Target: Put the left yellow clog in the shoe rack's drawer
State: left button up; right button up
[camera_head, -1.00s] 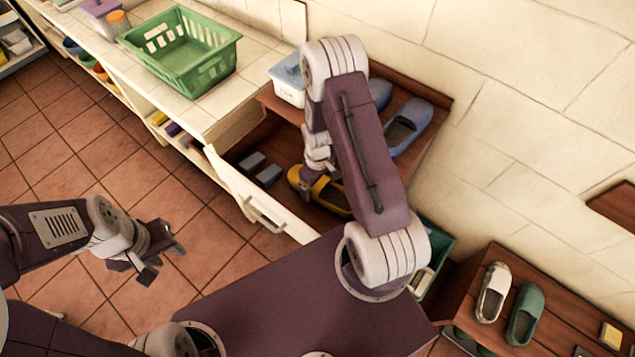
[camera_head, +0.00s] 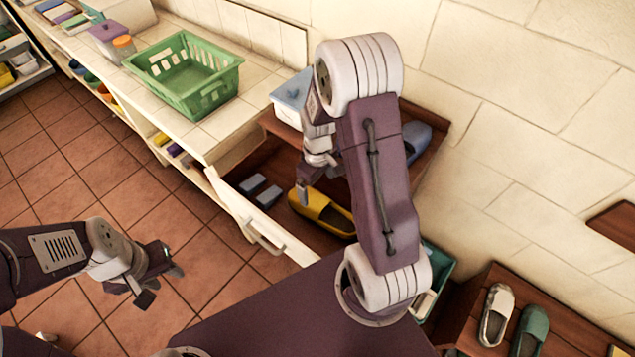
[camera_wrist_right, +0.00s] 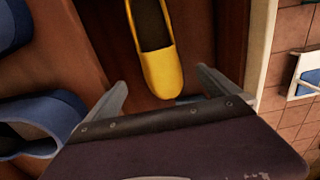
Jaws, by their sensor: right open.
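The yellow clog (camera_head: 322,213) lies in the shoe rack's open drawer, whose pale front panel (camera_head: 232,205) carries a handle. My right gripper (camera_head: 305,188) is over the drawer at the clog's end. In the right wrist view, the clog (camera_wrist_right: 161,62) lies on brown wood, beyond and between the spread fingers of my right gripper (camera_wrist_right: 160,92), which are empty. The clog's right side in the head view is partly hidden by my right arm. My left gripper (camera_head: 160,284) is open and empty over the tiled floor.
Blue shoes (camera_head: 417,137) are on the rack above. A green basket (camera_head: 185,80) stands on the counter. A grey shoe (camera_head: 497,312) and a green shoe (camera_head: 531,330) are at lower right.

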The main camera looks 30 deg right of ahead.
jog(key=s+a+r+m+t, duration=0.1)
jog(key=s+a+r+m, duration=0.3)
jog(key=s, duration=0.5)
notch_tip(320, 180, up, 4)
jog(key=shift+a+f+m, duration=0.25)
jog(key=shift+a+m, duration=0.15)
jog(key=shift+a, duration=0.75)
